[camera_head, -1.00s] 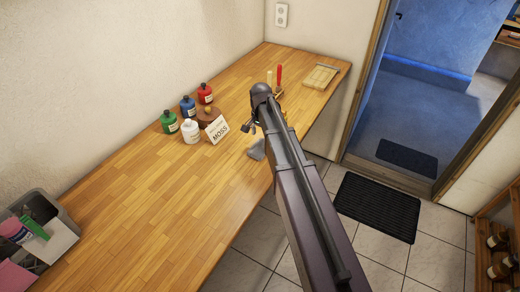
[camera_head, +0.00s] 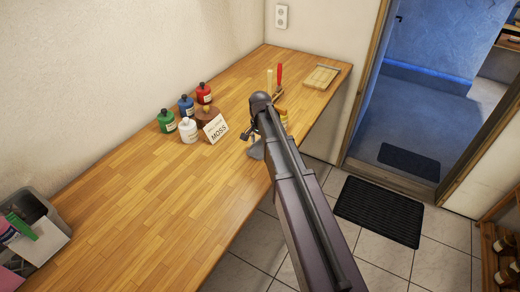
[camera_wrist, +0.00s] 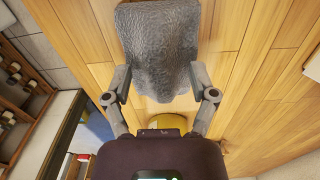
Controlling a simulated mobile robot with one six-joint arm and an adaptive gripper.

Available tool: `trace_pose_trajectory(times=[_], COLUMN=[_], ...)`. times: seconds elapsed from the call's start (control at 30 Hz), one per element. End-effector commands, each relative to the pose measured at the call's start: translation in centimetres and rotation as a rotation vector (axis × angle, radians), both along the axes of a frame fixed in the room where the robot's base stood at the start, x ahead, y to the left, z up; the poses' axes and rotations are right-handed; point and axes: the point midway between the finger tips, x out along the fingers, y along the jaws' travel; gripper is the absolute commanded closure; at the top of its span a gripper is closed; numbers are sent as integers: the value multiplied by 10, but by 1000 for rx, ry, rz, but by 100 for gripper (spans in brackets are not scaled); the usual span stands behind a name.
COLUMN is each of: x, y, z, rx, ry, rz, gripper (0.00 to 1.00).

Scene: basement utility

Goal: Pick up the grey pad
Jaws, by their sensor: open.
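The grey pad (camera_wrist: 158,40) has a crinkled surface and lies on the wooden worktop. In the wrist view it fills the top middle, its near end reaching between the fingers. My gripper (camera_wrist: 160,82) is open, with one finger on each side of that near end, and holds nothing. In the head view my gripper (camera_head: 252,136) is just over the pad (camera_head: 257,153), which shows only as a small grey patch near the worktop's front edge. I cannot tell whether the fingers touch the pad.
Green (camera_head: 166,121), blue (camera_head: 187,106), red (camera_head: 204,93) and white (camera_head: 188,130) bottles stand left of my gripper, beside a MOSS card (camera_head: 215,129). A wooden board (camera_head: 321,76) lies at the far end. A grey bin (camera_head: 42,218) is at left. The worktop's middle is clear.

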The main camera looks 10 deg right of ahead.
Motion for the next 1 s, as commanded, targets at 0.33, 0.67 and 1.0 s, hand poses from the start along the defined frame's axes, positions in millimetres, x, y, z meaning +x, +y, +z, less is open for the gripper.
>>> trace_pose_trajectory(times=[0.33, 0.67, 1.0], x=[0, 0, 0], y=[0, 0, 0], z=[0, 0, 0], rx=[0, 0, 0], ry=[0, 0, 0], rz=[0, 0, 0], gripper=[26, 100, 100])
